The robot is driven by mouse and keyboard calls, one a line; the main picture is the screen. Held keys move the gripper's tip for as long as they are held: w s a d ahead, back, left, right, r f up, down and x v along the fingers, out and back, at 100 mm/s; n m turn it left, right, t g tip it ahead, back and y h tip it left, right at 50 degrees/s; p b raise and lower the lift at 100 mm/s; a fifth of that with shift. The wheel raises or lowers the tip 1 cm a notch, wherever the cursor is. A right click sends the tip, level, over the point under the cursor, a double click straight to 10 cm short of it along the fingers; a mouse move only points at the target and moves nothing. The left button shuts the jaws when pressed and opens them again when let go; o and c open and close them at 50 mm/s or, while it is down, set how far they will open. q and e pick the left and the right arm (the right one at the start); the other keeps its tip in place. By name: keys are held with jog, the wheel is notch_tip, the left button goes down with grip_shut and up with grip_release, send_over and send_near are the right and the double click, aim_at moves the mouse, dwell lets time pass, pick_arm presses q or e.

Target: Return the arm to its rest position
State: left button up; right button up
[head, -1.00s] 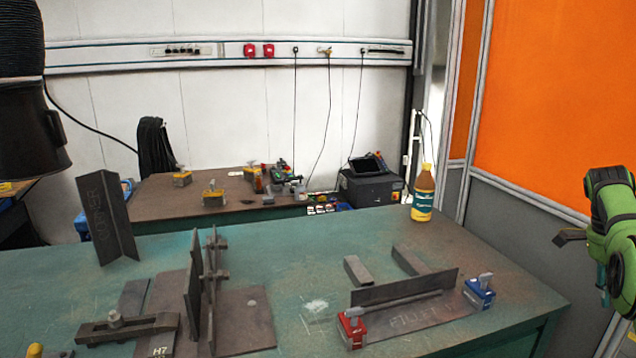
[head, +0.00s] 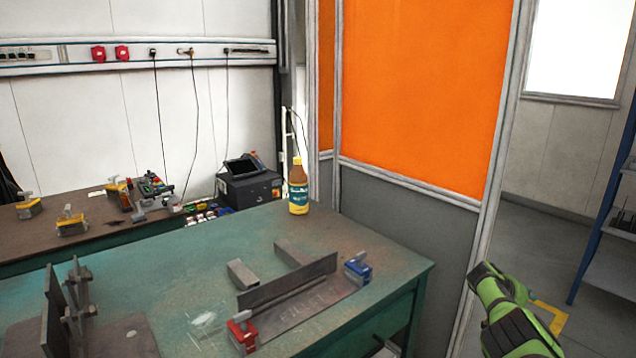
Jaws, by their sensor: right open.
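My right arm's green links come up at the lower right of the head view. My right gripper (head: 474,274) shows only as a small dark part at the upper left of the green wrist; it is open, and I see nothing held in it. It is to the right of the green welding table (head: 190,285), apart from it, in front of the grey panel. My left gripper is not in view.
An orange screen (head: 425,95) stands behind. A blue-framed shelf (head: 605,200) is at far right.

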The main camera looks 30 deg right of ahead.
jog(key=s+a+f+n+t+y, duration=0.1)
jog(key=s+a+f+n+t, duration=0.2)
jog(key=s+f+n, duration=0.65)
jog(key=s+a+f+n+t, duration=0.25)
jog(key=s+f+n, duration=0.45)
jog(key=f+n, duration=0.45)
jog(key=s+a+f+m+y, duration=0.2)
jog(key=a+f, duration=0.6)
jog(key=s+a+f+m+y, duration=0.1)
jog(key=s+a+f, duration=0.1)
jog(key=a+f, duration=0.55)
jog(key=s+a+f+y, duration=0.2)
jog(key=a+f, duration=0.2)
jog(key=a, duration=0.7)
jog(key=s+a+f+m+g+y, duration=0.1)
jog(key=a+f+y, duration=0.15)
jog(key=a, duration=1.15)
jog(key=s+a+f+m+y, duration=0.15)
jog(key=a+f, duration=0.25)
jog(key=a, duration=1)
notch_tip(320, 180, up, 7)
jog(key=w+a+p, duration=0.1)
jog(key=p, duration=0.5)
jog(key=shift+n, duration=0.35)
jog(key=shift+f, duration=0.1)
